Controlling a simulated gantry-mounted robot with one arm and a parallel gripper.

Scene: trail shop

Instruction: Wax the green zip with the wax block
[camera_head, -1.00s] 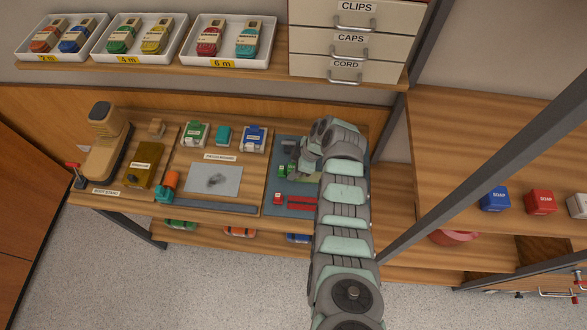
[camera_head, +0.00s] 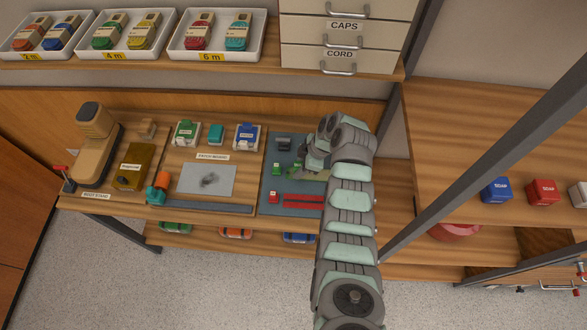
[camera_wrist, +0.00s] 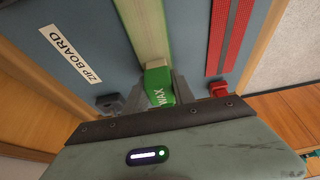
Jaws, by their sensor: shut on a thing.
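My gripper (camera_wrist: 160,100) is shut on the green wax block (camera_wrist: 160,85), which is marked WAX. In the wrist view the block is over the near part of the pale green zip (camera_wrist: 146,35). I cannot tell whether it touches the zip. The zip runs away from the block up the wrist view. In the head view my gripper (camera_head: 304,166) is above the blue-grey zip board (camera_head: 268,182), and my arm hides the board's right part. A small green piece (camera_head: 278,169) shows just left of the gripper, probably the zip's slider.
The red zip (camera_wrist: 229,45) with its red slider (camera_wrist: 218,88) lies beside the green one. A dark grey piece (camera_head: 283,143) sits at the board's back. The patch board (camera_head: 206,180) is to the left, and a dark post (camera_head: 480,160) crosses at the right.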

